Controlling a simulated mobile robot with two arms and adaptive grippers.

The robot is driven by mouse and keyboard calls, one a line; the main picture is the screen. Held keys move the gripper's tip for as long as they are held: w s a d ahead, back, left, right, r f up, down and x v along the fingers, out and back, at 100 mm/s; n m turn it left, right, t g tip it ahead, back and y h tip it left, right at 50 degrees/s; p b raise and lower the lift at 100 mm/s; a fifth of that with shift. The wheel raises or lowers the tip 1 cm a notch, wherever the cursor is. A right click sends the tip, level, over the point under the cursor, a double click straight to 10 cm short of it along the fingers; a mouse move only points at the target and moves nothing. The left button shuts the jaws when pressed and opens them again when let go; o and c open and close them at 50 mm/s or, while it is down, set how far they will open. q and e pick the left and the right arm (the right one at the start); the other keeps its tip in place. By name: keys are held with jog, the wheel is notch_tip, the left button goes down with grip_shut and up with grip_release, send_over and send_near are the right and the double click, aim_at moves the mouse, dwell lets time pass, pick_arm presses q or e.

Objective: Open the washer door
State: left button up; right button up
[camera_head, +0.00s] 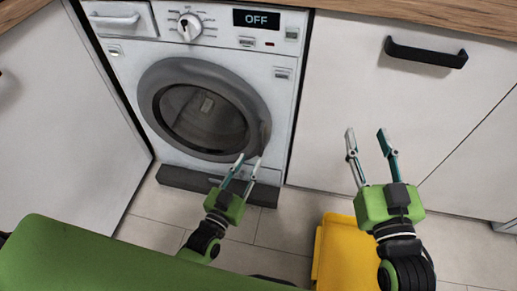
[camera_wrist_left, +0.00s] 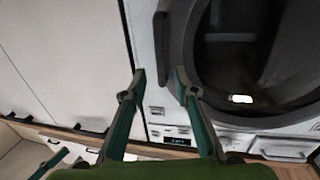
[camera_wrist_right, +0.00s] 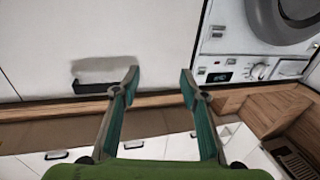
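The washer (camera_head: 130,55) is white, with a round door (camera_head: 160,75) that has a grey ring and dark glass. The door looks closed against the front. A grip piece (camera_head: 264,134) is on the ring's right side; it seems to show in the left wrist view too (camera_wrist_left: 160,38). My left gripper (camera_head: 249,160) is open and empty, just below the ring's lower right edge in the head view. Contact cannot be told. In the left wrist view the fingers (camera_wrist_left: 159,74) are apart, beside the ring. My right gripper (camera_head: 367,133) is open and empty before the white cabinet.
The white cabinet front (camera_head: 350,80) right of the washer has a black handle (camera_head: 426,53). Another white cabinet (camera_head: 60,110) stands at left. A yellow object (camera_head: 340,250) is on the tiled floor below my right arm. The washer display (camera_head: 256,19) reads OFF. A wooden worktop runs above.

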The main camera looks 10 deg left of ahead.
aim_at(259, 145)
pick_arm(q)
jog(key=w, duration=0.3)
jog(key=w+d+b, duration=0.1)
jog(key=w, duration=0.2)
jog(key=shift+w+d+b, duration=0.15)
jog(key=shift+w+b, duration=0.15)
jog(key=shift+w, duration=0.05)
jog(key=shift+w+d, duration=0.1)
jog(key=shift+w, duration=0.25)
pick_arm(e)
notch_tip(259, 145, up, 10)
jog(key=s+t+y, duration=0.1)
jog(key=s+t, duration=0.1)
jog(key=t, duration=0.3)
jog(key=shift+s+a+t+y, duration=0.3)
jog(key=shift+s+y, duration=0.05)
jog(key=shift+y, duration=0.05)
pick_arm(q)
grip_shut()
